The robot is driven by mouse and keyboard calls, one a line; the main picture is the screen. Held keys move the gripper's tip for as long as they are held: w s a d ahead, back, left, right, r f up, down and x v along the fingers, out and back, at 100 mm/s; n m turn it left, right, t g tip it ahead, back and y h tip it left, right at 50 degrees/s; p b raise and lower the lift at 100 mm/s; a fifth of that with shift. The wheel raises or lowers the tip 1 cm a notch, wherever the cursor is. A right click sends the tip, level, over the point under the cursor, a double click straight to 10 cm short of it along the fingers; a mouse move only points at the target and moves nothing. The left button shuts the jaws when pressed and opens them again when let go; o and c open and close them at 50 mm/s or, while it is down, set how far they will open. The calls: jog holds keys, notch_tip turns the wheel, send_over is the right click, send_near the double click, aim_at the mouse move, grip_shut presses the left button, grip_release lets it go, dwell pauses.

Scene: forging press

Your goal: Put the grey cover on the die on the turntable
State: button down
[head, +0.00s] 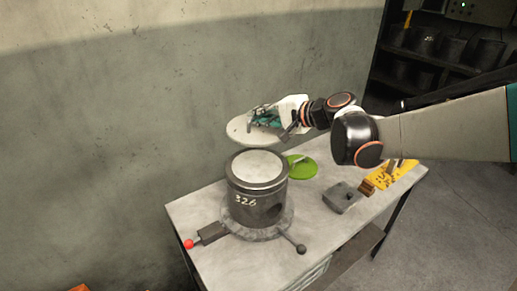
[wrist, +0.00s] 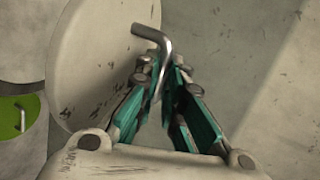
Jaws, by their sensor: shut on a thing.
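The grey cover (head: 240,131) is a flat round disc with a bent rod handle. It hangs in the air above and a little behind the die. My gripper (head: 262,119) is shut on the cover's handle. In the wrist view the handle (wrist: 153,38) stands between my gripper's fingers (wrist: 162,85), with the cover's disc (wrist: 98,62) to the left. The die (head: 257,190) is a dark upright cylinder marked 326, with a pale round top. It stands on the turntable (head: 245,232), whose round base has a red-knobbed lever and a black-knobbed lever.
A green disc with a handle (head: 302,167) lies on the table (head: 210,260) right of the die. A grey block with a knob (head: 342,198), a brown block (head: 367,187) and a yellow plate (head: 397,174) lie farther right. A wall is behind; dark shelves stand at upper right.

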notch_tip(320, 180, down, 13)
jog(key=b, duration=0.3)
jog(key=shift+f, duration=0.15)
jog(key=shift+f, duration=0.1)
jog(key=shift+f, duration=0.15)
jog(key=c, duration=2)
grip_release()
jog(key=o, duration=0.3)
